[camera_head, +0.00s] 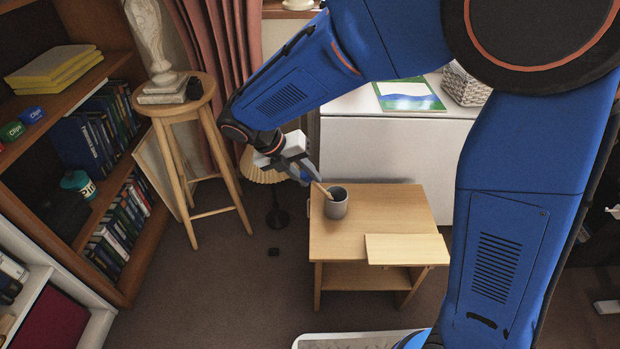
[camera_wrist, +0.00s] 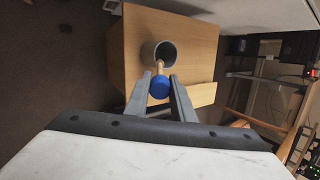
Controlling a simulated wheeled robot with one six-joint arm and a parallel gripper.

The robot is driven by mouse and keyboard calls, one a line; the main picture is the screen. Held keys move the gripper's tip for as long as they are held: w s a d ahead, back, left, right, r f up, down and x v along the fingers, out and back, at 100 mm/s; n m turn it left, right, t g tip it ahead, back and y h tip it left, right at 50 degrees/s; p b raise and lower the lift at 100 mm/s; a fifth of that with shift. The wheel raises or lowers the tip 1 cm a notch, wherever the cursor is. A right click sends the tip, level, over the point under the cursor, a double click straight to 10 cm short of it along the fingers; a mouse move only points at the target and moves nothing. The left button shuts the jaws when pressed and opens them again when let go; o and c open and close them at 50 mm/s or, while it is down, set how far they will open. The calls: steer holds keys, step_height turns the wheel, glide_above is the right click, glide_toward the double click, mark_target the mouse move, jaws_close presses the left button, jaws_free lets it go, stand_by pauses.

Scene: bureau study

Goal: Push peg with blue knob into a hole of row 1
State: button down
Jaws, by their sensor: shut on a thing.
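The peg's blue knob (camera_wrist: 159,87) sits between the fingertips of my gripper (camera_wrist: 160,81) in the wrist view. My gripper (camera_head: 307,175) is shut on it, tilted, above the left part of the small wooden table. The peg's pale wooden shaft (camera_head: 323,190) slants down to the right toward the mouth of a grey cup (camera_head: 337,206). Its lower end is at the cup's rim; I cannot tell how far inside it is. The cup also shows in the wrist view (camera_wrist: 151,57). A light wooden board (camera_head: 405,249) lies on the table's front right; no holes or rows can be made out.
The wooden table (camera_head: 325,240) is otherwise clear, and the board overhangs its right edge. A pleated lamp (camera_head: 262,172) stands behind its left side. A wooden stool (camera_head: 205,135) with a bust and a bookcase (camera_head: 150,235) stand at left. A white cabinet (camera_head: 375,150) is behind.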

steer(key=shift+v, duration=1.55)
steer(key=shift+s, duration=0.1)
